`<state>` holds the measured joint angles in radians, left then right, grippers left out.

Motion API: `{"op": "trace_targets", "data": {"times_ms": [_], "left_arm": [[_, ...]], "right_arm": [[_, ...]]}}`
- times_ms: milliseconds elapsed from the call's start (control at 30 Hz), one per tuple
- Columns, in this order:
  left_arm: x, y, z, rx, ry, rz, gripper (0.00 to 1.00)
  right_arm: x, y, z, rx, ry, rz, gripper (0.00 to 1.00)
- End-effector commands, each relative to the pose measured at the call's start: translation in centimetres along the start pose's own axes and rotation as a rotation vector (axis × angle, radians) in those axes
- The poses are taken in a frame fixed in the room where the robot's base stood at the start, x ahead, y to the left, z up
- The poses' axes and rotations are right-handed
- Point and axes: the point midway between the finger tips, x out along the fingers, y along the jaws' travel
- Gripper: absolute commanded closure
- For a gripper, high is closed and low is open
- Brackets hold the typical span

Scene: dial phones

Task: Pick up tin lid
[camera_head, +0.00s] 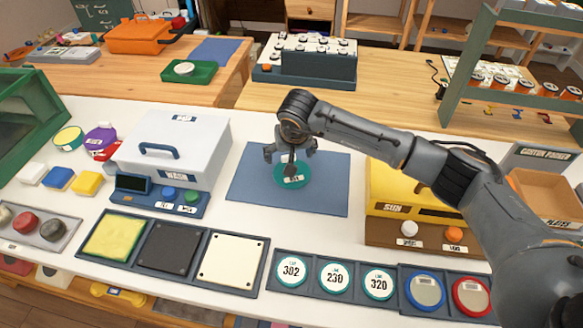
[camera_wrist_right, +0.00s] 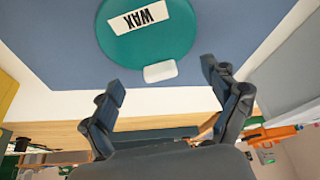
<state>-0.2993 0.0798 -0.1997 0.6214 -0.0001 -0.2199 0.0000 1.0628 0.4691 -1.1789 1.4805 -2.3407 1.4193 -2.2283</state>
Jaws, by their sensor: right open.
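A round teal tin with a white WAX label sits on the blue mat (camera_head: 246,190). Its flat teal top, the tin lid (camera_wrist_right: 165,35), fills the upper middle of the right wrist view, with a small white tab (camera_wrist_right: 160,71) at its edge. In the head view the lid (camera_head: 281,181) is partly hidden by my right gripper (camera_head: 290,153). That gripper is open and empty, above the lid. In the right wrist view its two fingertips (camera_wrist_right: 163,80) are spread near the tab's edge of the lid. Contact cannot be told. My left gripper is not in view.
A white WASH box (camera_head: 190,140) stands left of the mat, and a yellow SUN box (camera_head: 390,190) stands right, under my right arm. Colored pads, numbered discs (camera_head: 334,274) and round tins line the front. The mat around the tin is clear.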

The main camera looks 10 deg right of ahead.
Motion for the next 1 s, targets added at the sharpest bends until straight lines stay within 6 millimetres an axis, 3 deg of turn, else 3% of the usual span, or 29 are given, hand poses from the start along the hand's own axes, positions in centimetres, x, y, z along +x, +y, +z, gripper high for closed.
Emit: {"op": "trace_targets", "data": {"times_ms": [100,333,733,800,1000], "left_arm": [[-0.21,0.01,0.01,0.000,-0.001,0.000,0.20],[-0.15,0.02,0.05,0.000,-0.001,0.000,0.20],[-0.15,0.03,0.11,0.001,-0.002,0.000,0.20],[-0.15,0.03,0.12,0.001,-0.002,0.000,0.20],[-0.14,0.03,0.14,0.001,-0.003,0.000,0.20]], "right_arm": [[0.98,-0.02,-0.03,0.000,0.000,0.000,0.13],[1.18,-0.01,-0.04,-0.001,0.002,0.000,0.13],[1.18,0.01,0.00,-0.001,0.001,0.000,0.92],[1.18,0.01,0.00,-0.001,0.001,0.000,1.00],[1.16,0.02,0.01,-0.001,0.000,0.000,1.00]]}}
